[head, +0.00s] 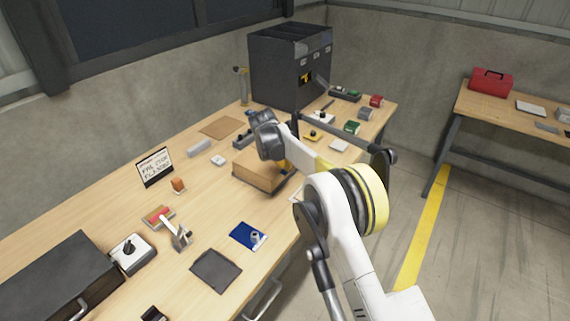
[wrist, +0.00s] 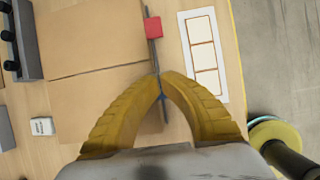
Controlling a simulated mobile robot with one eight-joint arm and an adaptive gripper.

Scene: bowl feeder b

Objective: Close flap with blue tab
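A brown cardboard box (head: 256,174) lies on the table in the head view. In the wrist view its two top panels (wrist: 95,95) lie side by side with a seam between them. A thin dark strip, seen edge-on, runs along the box's right side and carries a red tab (wrist: 153,27). A small blue piece, likely the blue tab (wrist: 163,98), shows in the gap between my fingers. My gripper (wrist: 159,76) has its yellow fingertips together over the strip, just above the blue piece in the picture. Whether they pinch anything is unclear. My arm partly hides the box in the head view.
A white card with framed squares (wrist: 204,55) lies right of the box. A dark block with black knobs (wrist: 21,40) and a small white item (wrist: 42,126) lie left. A tall dark cabinet (head: 285,70) stands behind. The table's edge is close on the right.

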